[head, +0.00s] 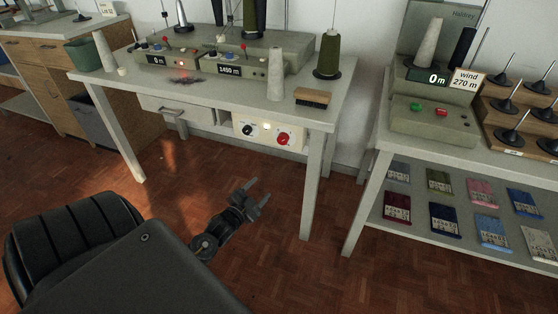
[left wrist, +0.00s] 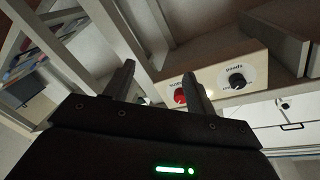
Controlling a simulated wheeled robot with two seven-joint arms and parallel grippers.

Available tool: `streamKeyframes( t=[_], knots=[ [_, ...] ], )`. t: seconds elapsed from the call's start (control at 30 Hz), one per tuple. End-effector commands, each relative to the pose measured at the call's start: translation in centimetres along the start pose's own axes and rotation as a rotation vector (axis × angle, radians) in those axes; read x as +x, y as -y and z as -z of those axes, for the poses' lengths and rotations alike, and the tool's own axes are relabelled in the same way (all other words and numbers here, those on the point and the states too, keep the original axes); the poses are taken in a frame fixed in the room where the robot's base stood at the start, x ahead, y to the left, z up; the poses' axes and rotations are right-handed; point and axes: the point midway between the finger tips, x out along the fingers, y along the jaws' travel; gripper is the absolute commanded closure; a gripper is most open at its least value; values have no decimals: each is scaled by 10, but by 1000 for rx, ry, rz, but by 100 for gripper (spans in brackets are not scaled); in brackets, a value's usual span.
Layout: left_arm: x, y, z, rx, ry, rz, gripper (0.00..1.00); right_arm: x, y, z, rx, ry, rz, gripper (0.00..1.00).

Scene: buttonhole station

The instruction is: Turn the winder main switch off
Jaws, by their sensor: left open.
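A cream switch box (head: 262,144) hangs under the front edge of the winder table. It carries a black knob (head: 247,130), a small pale lamp (head: 266,126) and a red knob (head: 283,139). The left wrist view also shows the red knob (left wrist: 180,96), partly behind a finger, and the black knob (left wrist: 237,81). My right gripper is in neither view.
A brush (head: 312,97) lies at the right. Table legs (head: 312,190) flank the open floor.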

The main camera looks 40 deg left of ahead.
Motion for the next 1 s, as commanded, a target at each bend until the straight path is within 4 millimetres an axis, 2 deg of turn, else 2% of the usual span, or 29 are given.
streamKeyframes(
  t=[0.13,0.2,0.3,0.57,0.67,1.0],
  knots=[
    [7,35,44,63,-175,108,44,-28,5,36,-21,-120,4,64],
    [6,48,61,82,-224,140,44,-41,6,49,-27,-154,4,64],
    [4,58,76,97,-266,166,44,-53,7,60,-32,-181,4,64],
    [8,64,84,102,-281,176,44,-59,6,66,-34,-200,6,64],
    [19,66,87,102,-281,176,44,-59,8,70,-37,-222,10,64],
    [78,75,104,102,-281,177,44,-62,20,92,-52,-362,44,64]
  ],
)
